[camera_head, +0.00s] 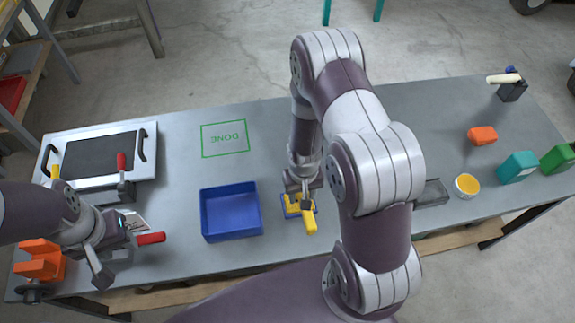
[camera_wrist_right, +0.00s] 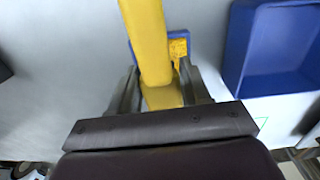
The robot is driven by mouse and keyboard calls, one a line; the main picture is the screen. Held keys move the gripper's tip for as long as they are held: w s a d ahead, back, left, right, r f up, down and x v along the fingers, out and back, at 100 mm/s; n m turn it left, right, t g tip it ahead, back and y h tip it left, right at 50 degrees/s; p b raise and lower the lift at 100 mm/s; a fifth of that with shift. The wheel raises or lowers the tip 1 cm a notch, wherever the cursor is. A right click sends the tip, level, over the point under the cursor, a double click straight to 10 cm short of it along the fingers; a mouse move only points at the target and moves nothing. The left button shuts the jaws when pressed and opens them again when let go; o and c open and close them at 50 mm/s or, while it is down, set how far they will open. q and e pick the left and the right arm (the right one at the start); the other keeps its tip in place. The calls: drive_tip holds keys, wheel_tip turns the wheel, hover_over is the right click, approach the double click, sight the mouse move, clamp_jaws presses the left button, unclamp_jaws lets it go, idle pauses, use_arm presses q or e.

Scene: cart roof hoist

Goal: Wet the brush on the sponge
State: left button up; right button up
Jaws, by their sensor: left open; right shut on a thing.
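My right gripper (camera_head: 304,190) is shut on a yellow bar-shaped thing (camera_head: 309,222), which looks like the brush. The right wrist view shows the brush (camera_wrist_right: 146,40) between the fingers (camera_wrist_right: 160,92); I cannot make out its bristles. Just behind it is a small blue piece with a yellow top (camera_head: 289,207), likely the sponge in a holder, also partly visible in the right wrist view (camera_wrist_right: 179,47). The brush overlaps it in view; I cannot tell whether they touch. My left gripper (camera_head: 118,254) is open and empty at the table's left, close to a red-handled tool (camera_head: 150,238).
A blue bin (camera_head: 231,226) stands left of the sponge. A green DONE outline (camera_head: 224,138) marks clear table behind it. A black-topped panel (camera_head: 98,156) and orange clamp (camera_head: 39,260) are at left. A yellow-filled cup (camera_head: 467,185), teal box (camera_head: 517,167) and orange block (camera_head: 482,135) are at right.

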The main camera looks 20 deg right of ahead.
drive_tip(key=shift+w+f, duration=0.1)
drive_tip(key=shift+w, duration=0.2)
drive_tip(key=f+b, duration=0.2)
drive_tip(key=s+f+b, duration=0.1)
drive_tip(key=f+b, duration=0.2)
drive_tip(key=shift+f+b, duration=0.25)
drive_tip(key=shift+b, duration=0.05)
drive_tip(key=shift+s+r, duration=0.2)
drive_tip(key=shift+s, duration=0.15)
use_arm(q)
drive_tip(key=f, duration=0.2)
drive_tip(key=s+f, duration=0.1)
drive_tip(key=f, duration=0.2)
drive_tip(key=shift+s, duration=0.2)
use_arm(e)
drive_tip(key=shift+w, duration=0.1)
use_arm(q)
drive_tip(key=shift+w, duration=0.15)
use_arm(e)
drive_tip(key=shift+w, duration=0.1)
use_arm(q)
drive_tip(key=shift+f+b, duration=0.3)
drive_tip(key=shift+f, duration=0.1)
use_arm(e)
drive_tip(key=shift+f, duration=0.55)
use_arm(q)
drive_tip(key=shift+r, duration=0.15)
